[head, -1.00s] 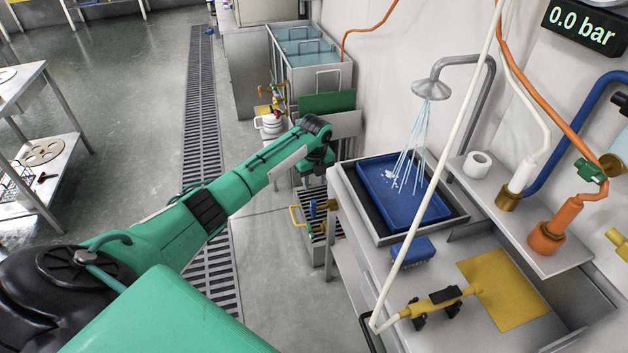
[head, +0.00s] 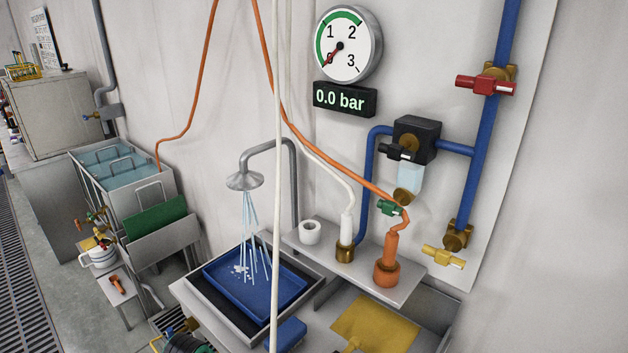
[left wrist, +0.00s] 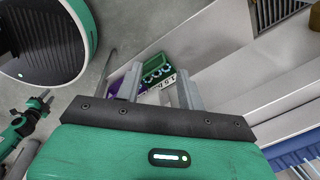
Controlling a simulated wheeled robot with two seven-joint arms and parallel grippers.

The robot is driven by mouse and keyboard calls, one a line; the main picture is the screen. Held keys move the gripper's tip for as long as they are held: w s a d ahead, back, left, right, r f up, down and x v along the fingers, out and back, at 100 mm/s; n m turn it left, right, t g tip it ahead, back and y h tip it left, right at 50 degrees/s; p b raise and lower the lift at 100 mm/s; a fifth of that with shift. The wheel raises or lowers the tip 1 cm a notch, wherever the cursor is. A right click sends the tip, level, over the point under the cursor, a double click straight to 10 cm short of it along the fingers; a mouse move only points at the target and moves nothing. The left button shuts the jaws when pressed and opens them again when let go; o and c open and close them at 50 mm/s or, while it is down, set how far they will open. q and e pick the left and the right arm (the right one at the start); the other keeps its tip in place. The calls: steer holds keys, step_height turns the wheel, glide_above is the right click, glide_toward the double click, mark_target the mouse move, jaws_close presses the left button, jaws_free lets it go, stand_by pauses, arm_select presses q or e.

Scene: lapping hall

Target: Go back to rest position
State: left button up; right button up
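My left gripper (left wrist: 160,72) shows in the left wrist view. Its two grey fingers stand apart with nothing held between them. Behind the fingers, farther off, are a green object with pale round marks (left wrist: 158,70) and something purple, partly hidden. In the head view only a small dark and green piece, likely my left arm, shows at the bottom edge, and no gripper is visible.
A blue tray (head: 213,278) lies in the sink under a running shower head (head: 244,181). A shelf (head: 326,263) with fittings, hoses and a gauge (head: 347,44) line the wall. A water tank (head: 150,187) stands at left. Floor (head: 75,310) shows at lower left.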

arm_select(q)
steer(key=s+d+r+n+t, duration=0.1)
steer(key=s+r+n, duration=0.3)
steer(key=s+n, duration=0.55)
steer(key=s+d+r+n+t, duration=0.1)
steer(key=s+r+n, duration=0.4)
steer(key=s, duration=0.9)
step_height(320, 180, down, 32)
steer(key=s+g, duration=0.1)
steer(key=s, duration=0.1)
steer(key=s+a+f+g, duration=0.1)
steer(key=s+a+f, duration=0.2)
steer(key=s+f, duration=1.5)
steer(key=shift+s+f+g, duration=0.2)
steer(key=shift+f+g, duration=0.1)
steer(key=shift+f, duration=0.15)
